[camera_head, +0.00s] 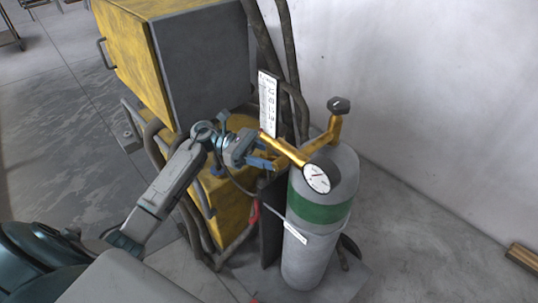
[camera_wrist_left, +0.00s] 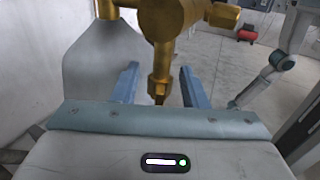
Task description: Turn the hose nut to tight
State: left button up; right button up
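A brass regulator (camera_head: 285,150) with a round white gauge (camera_head: 316,178) sits on top of a grey gas cylinder (camera_head: 305,258) with a green band. My left gripper (camera_head: 262,160) is at the left end of the brass fitting. In the left wrist view, its two blue fingers (camera_wrist_left: 160,88) are apart. The brass hose nut (camera_wrist_left: 159,84) hangs pointing down between them, with a gap showing on both sides. In the head view I cannot make out the nut clearly. My right gripper is not in the head view. Part of an arm, probably my right, shows in the wrist view.
A yellow and grey machine (camera_head: 205,65) stands behind and left of the cylinder, with dark hoses (camera_head: 265,50) beside it. A white wall (camera_head: 420,80) is close behind. A wooden piece (camera_head: 522,257) lies at the right edge. The floor right of the cylinder is clear.

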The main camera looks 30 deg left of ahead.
pick_arm(q)
grip_shut()
